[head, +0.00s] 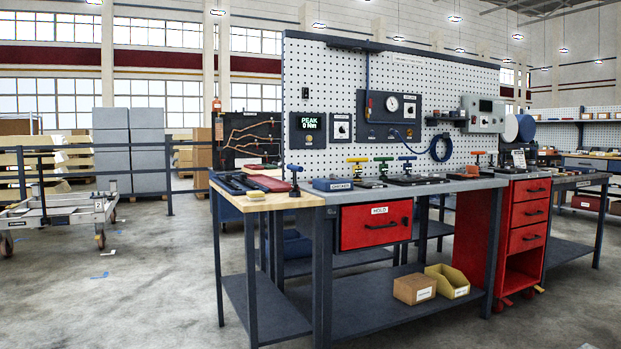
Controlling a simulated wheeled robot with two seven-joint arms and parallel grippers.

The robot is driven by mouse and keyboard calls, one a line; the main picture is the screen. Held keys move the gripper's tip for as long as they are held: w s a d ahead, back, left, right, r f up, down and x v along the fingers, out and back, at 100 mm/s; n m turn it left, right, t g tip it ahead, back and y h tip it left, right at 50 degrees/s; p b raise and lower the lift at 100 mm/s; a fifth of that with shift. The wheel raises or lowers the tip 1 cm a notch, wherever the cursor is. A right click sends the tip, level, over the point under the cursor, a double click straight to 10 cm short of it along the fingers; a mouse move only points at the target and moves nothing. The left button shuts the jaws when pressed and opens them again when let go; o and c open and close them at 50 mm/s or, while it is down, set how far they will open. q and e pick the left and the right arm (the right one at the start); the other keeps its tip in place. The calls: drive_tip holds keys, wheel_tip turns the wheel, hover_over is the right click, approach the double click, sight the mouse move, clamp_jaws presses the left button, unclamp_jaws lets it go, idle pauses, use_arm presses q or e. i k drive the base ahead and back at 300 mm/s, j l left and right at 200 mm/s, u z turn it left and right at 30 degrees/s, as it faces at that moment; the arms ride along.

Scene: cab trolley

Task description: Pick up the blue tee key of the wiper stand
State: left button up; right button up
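Several tee-shaped keys stand upright on the workbench (345,196). One blue tee key (407,158) stands on a dark plate at the right of a row, beside a green tee key (383,159) and a yellow tee key (358,160). Another blue tee key (295,168) stands on a dark foot at the bench's left front corner. I cannot read which stand is the wiper stand. Neither of my grippers is in view.
A blue box labelled CHECKER (333,184) lies on the bench. A red HOLD drawer (376,225) hangs below. A red drawer cabinet (527,215) stands at the right, with a red tee key (479,155) nearby. A trolley (60,215) stands far left. The floor in front is clear.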

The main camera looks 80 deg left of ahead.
sight(294, 193)
drive_tip(key=u, duration=2.8)
